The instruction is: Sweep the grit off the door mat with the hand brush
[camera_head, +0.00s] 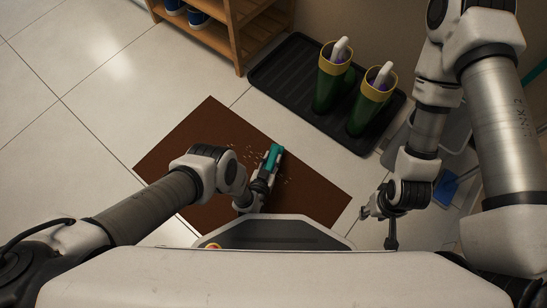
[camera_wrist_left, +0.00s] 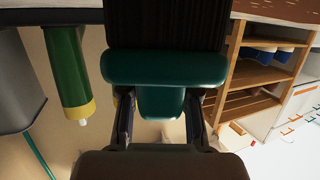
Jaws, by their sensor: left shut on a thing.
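The brown door mat (camera_head: 190,150) lies on the tiled floor, with pale grit (camera_head: 285,181) scattered near its middle around the brush. My left gripper (camera_head: 266,175) is over the mat, shut on the teal hand brush (camera_head: 274,153). In the left wrist view the brush's teal handle (camera_wrist_left: 165,68) sits between the fingers, with dark bristles beyond it. A speckled strip of mat (camera_wrist_left: 285,9) shows at that view's top right. Whether the bristles touch the mat is unclear. My right gripper (camera_head: 374,207) hangs right of the mat; its jaw opening is too small to make out.
A black boot tray (camera_head: 275,78) with two green boots (camera_head: 326,85) lies behind the mat. A wooden shelf (camera_head: 237,35) stands at the back. A blue dustpan-like object (camera_head: 446,188) is at the right, partly hidden by my right arm. Floor left of the mat is clear.

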